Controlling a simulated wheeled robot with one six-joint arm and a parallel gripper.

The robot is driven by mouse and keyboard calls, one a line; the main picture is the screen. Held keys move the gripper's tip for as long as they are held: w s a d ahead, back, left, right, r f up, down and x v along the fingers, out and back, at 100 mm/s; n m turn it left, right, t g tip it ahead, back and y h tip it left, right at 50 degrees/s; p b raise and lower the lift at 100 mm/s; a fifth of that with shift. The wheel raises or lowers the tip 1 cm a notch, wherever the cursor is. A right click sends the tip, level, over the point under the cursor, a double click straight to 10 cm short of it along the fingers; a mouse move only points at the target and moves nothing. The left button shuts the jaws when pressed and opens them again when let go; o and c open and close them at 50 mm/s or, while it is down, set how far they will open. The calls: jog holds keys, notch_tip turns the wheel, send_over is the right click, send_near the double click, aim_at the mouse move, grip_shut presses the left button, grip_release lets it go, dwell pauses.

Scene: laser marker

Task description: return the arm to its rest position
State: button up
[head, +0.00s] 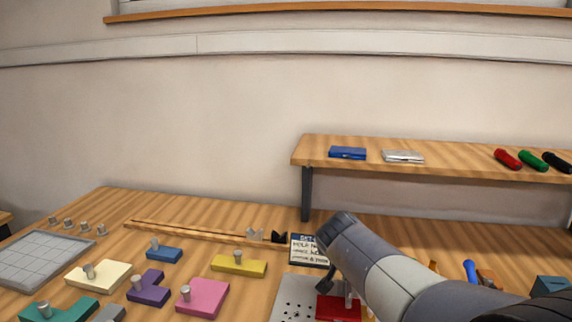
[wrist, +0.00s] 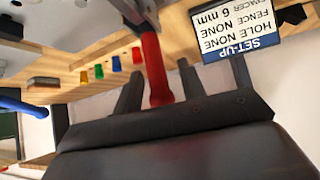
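My arm comes in from the lower right of the head view.
The wooden table holds a yellow block (head: 238,267), a pink block (head: 203,298) and a grey tray (head: 45,258). A red block (head: 338,309) lies close under my arm. A set-up card (head: 309,250) stands beside it. The raised shelf (head: 450,168) is behind.

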jog(key=shift+w+d+g+y+p, duration=0.15)
jog(key=shift+w+g+p, duration=0.45)
jog(key=shift+p, duration=2.75)
jog(key=shift+w+d+g+y+p, duration=0.2)
jog(key=shift+g+p, duration=0.75)
jog(key=shift+p, duration=2.45)
jog(key=shift+w+a+g+y+p, duration=0.15)
jog(key=shift+w+g+p, duration=0.45)
jog(key=shift+p, duration=2.75)
jog(key=shift+b+v, duration=0.55)
jog(key=shift+v, duration=1.55)
jog(key=shift+s+f, duration=0.1)
jog(key=shift+s, duration=0.05)
